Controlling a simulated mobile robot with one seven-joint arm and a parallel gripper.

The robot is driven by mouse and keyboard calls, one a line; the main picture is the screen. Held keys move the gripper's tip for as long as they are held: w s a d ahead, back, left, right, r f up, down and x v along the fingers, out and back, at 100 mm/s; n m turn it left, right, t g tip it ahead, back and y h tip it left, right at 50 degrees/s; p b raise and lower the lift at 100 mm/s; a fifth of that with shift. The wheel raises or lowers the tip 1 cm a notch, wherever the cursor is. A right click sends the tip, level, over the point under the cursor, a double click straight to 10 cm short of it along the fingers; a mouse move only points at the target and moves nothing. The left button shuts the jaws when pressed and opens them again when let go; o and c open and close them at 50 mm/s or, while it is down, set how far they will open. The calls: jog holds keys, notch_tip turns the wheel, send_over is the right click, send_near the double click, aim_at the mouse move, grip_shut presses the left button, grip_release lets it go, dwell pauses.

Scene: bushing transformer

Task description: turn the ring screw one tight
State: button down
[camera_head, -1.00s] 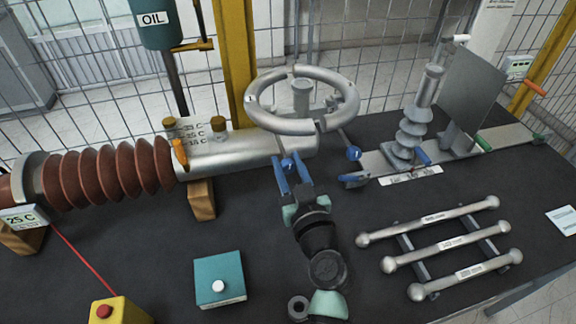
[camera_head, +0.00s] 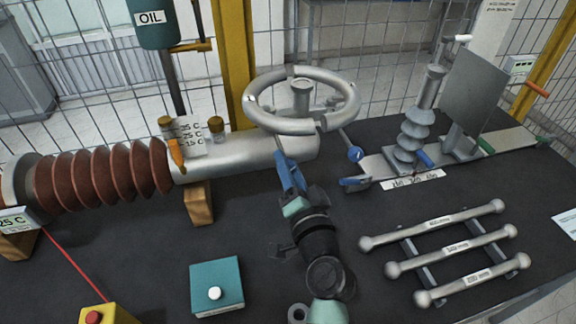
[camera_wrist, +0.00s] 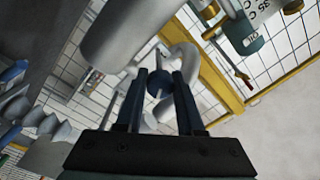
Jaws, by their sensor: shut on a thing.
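Two screws with thin shafts and blue knobs come off the ring's near side. My gripper (camera_head: 284,162) is at the left screw, below the ring, with its blue fingers seen nearly edge-on. In the wrist view, the blue screw knob (camera_wrist: 158,86) sits between the two fingers of my gripper (camera_wrist: 160,80), which are shut on it. In the head view the fingers mostly hide this knob. The right screw's blue knob (camera_head: 355,154) stands free. I cannot tell which screw carries the number one.
A brown ribbed bushing (camera_head: 105,180) lies left. A teal box with a white button (camera_head: 217,284) and a yellow box with a red button (camera_head: 105,315) stand in front. Several silver bars (camera_head: 445,250) lie right. A grey insulator (camera_head: 413,135) stands behind them.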

jog(key=m+p, duration=0.1)
jog(key=m, duration=0.4)
jog(key=shift+m, duration=0.4)
jog(key=m+p, duration=0.2)
jog(key=m, duration=0.3)
jog(key=shift+m+h, duration=0.3)
jog(key=shift+m, duration=0.1)
jog(key=m+p, duration=0.3)
jog(key=m, duration=0.3)
jog(key=m+p, duration=0.2)
jog(key=m, duration=0.3)
jog(key=shift+f+m, duration=0.15)
jog(key=shift+m, duration=0.25)
jog(key=c, duration=0.5)
grip_release()
jog(key=shift+c, duration=0.2)
